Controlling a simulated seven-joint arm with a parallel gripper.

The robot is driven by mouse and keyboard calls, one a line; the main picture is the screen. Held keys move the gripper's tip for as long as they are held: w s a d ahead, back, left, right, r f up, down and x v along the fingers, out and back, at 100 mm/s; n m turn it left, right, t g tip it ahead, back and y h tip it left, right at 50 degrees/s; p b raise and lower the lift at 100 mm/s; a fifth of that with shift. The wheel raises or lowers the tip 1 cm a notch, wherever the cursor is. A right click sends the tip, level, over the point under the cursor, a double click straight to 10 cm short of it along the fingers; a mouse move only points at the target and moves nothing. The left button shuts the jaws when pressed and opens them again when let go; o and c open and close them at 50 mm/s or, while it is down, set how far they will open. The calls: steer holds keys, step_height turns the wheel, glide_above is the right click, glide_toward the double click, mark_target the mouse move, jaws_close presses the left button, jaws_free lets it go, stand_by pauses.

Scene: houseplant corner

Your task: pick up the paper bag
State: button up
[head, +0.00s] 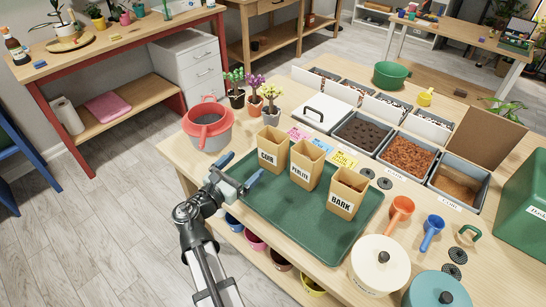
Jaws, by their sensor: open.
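Three open-topped tan paper bags stand upright in a row on a dark green tray (240,215). The left bag (272,151) is marked COIR, the middle bag (305,166) PERLITE and the right bag (346,194) BARK. The task does not say which bag is meant. My gripper (241,170) is open, with blue fingers, over the tray's left edge. It is to the left of the COIR bag and apart from it, with nothing visible between its fingers. The bags' insides are mostly hidden.
Pink, blue and yellow cards (322,147) lie behind the bags. A grey pot with a red rim (208,130) stands back left. An orange scoop (399,211), a blue scoop (432,230) and a cream lidded pot (379,266) are at right. Soil bins (408,155) line the back.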

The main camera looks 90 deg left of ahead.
mark_target(268, 148)
steer(key=shift+n+t, duration=0.3)
steer(key=shift+n, duration=0.1)
steer(key=x, duration=0.7)
steer(key=shift+w+f, duration=0.1)
steer(key=shift+w, duration=0.3)
steer(key=shift+x, duration=3.15)
steer(key=shift+w+d+f, duration=0.15)
steer(key=c, duration=1)
